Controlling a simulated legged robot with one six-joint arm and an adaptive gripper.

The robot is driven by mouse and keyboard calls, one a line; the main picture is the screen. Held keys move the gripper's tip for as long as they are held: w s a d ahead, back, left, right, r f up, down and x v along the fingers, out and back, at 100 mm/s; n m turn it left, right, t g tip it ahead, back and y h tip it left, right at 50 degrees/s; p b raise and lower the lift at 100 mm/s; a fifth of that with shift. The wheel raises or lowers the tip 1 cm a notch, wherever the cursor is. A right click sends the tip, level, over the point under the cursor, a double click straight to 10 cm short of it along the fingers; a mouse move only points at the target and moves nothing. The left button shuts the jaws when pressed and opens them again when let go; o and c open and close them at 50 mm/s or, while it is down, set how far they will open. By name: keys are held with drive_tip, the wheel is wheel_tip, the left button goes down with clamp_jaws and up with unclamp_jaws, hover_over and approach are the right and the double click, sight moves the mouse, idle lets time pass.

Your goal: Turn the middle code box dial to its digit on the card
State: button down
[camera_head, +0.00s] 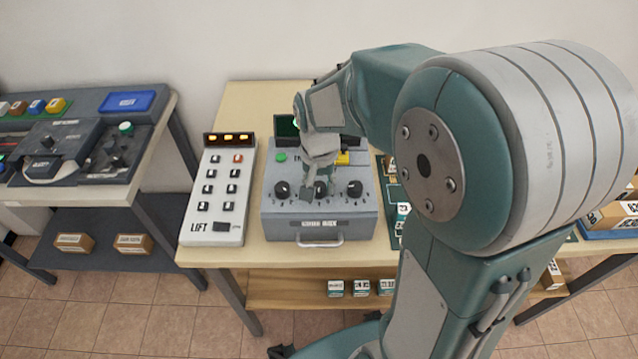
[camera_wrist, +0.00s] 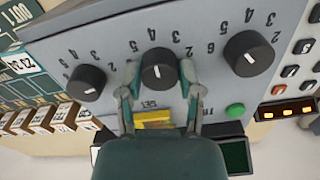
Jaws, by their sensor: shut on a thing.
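The grey code box (camera_head: 318,222) sits on the wooden table, with three black dials in a row and digits around each. My gripper (camera_head: 318,187) is at the middle dial. In the wrist view, my gripper (camera_wrist: 159,72) has one finger on each side of the middle dial (camera_wrist: 158,70) and is shut on it. Its white mark shows, but the exact digit is not clear. The dial near the green button (camera_wrist: 236,110) is the left dial (camera_head: 283,189); the right dial (camera_head: 354,189) is free. I cannot make out the code card.
A white lift keypad (camera_head: 218,195) stands close to the left of the code box. A teal board (camera_wrist: 20,85) with small labelled boxes lies on the other side. A yellow block (camera_wrist: 153,117) and a dark screen (camera_wrist: 236,157) are on the code box, behind the dials.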

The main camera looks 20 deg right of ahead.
sight(317, 186)
drive_tip(key=shift+s+f, duration=0.15)
drive_tip(key=shift+c, duration=1.3)
unclamp_jaws()
drive_tip(key=shift+a, duration=0.1)
drive_tip(key=shift+r, duration=0.35)
wheel_tip(317, 186, up, 11)
drive_tip(key=shift+r, duration=0.2)
drive_tip(key=shift+a, duration=0.1)
